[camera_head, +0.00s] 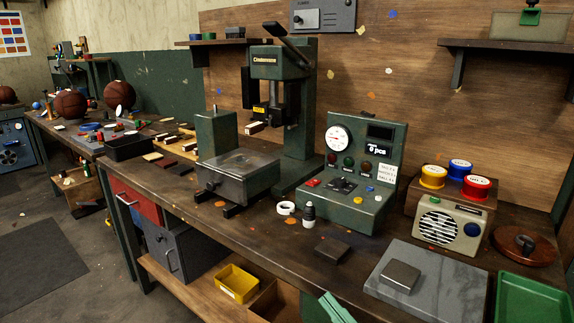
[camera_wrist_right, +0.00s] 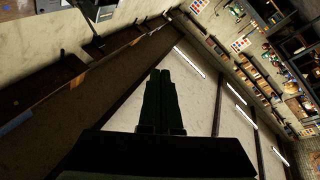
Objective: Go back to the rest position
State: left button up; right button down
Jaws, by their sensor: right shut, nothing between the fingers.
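My right gripper (camera_head: 332,302) shows as a small green shape at the bottom edge of the head view, in front of the workbench (camera_head: 235,232). Most of it and its arm are cut off. In the right wrist view, its two dark fingers (camera_wrist_right: 161,76) lie side by side, closed with nothing between them. The wrist camera looks out over the room, which appears steeply tilted. My left gripper is not in view.
The workbench carries a press (camera_head: 300,110), a green control box (camera_head: 355,208), a radio (camera_head: 447,226), a grey stone slab (camera_head: 440,290) and a green tray (camera_head: 510,310). A yellow bin (camera_head: 237,283) sits on the lower shelf. Floor at left is open.

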jog(key=s+d+f+m+g+h, duration=0.1)
jog(key=d+f+m+h, duration=0.1)
jog(key=f+m+h, duration=0.35)
jog(key=d+f+m+h, duration=0.2)
jog(key=d+f+h, duration=0.1)
jog(key=f, duration=0.5)
jog(key=s+d+f+m+g+h, duration=0.1)
jog(key=s+f+m+g+h, duration=0.15)
jog(key=s+f+g, duration=0.7)
pick_arm(q)
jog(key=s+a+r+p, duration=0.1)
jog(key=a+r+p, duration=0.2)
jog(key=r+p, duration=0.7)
jog(key=p, duration=0.3)
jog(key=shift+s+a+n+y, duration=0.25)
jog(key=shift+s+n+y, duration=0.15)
pick_arm(e)
jog(key=s+d+r+m+t, duration=0.1)
jog(key=s+d+r+t, duration=0.1)
jog(key=s, duration=0.3)
jog(key=shift+s+d+r+m, duration=0.3)
jog(key=shift+d+m, duration=0.1)
jog(key=shift+d, duration=0.15)
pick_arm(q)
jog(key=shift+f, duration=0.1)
pick_arm(e)
jog(key=shift+f+t, duration=0.1)
jog(key=shift+t, duration=0.15)
